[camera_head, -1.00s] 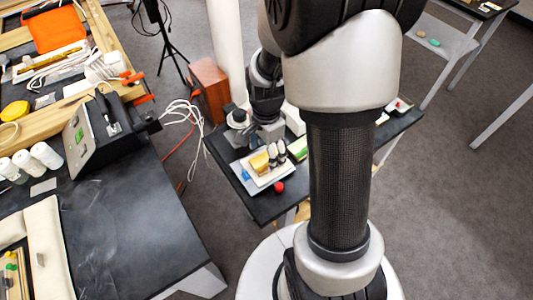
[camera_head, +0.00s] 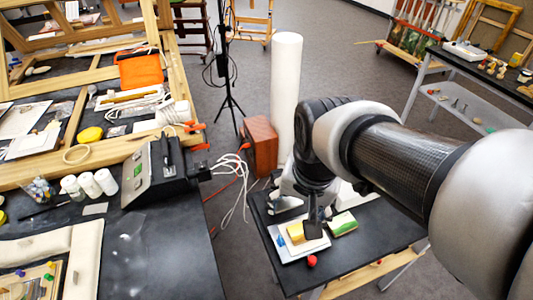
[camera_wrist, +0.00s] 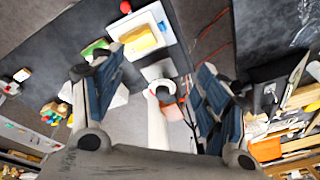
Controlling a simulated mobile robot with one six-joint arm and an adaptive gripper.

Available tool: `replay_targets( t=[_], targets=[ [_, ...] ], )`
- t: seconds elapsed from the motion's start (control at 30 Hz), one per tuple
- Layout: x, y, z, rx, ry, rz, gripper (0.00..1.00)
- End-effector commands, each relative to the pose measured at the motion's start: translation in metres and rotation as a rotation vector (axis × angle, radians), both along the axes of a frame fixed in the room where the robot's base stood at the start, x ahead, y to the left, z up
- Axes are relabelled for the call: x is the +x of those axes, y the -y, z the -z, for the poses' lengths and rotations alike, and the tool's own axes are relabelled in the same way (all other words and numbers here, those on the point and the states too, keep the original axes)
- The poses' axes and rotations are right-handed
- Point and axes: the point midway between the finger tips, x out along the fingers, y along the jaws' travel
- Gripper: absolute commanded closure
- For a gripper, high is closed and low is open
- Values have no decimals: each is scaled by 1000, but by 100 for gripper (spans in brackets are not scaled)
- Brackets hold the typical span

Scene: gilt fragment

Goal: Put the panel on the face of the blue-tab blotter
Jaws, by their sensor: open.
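The white blotter (camera_head: 291,254) with a blue tab (camera_head: 281,241) lies on a small black table. A yellow slab (camera_head: 295,232) rests on it; I cannot tell whether this is the panel. A green-and-yellow painted piece (camera_head: 343,222) lies just right of the blotter, apart from it. My gripper (camera_head: 313,226) hangs over the blotter's right part and hides some of it. The yellow slab (camera_wrist: 140,41) and blue tab (camera_wrist: 162,26) show beyond the fingertips; the green piece (camera_wrist: 95,47) is partly behind the left finger.
A red ball (camera_head: 312,261) sits by the blotter's front edge. The black table (camera_head: 375,245) is clear to the right. A white column (camera_head: 285,90) and brown box (camera_head: 261,145) stand behind. A cluttered bench (camera_head: 170,250) is at left.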

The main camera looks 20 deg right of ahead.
Motion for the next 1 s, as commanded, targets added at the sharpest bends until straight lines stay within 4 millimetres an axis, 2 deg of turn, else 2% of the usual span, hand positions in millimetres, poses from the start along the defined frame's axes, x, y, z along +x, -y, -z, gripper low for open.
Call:
replay_targets(
  t=[0.03, 0.13, 0.33, 1.0],
  targets=[
    [-14, -9, -12, -29, 41, -118, 32],
    [-37, -21, -23, -85, 89, -323, 32],
    [-63, -32, -31, -160, 145, -560, 32],
    [-66, -33, -31, -172, 151, -597, 32]
  ],
)
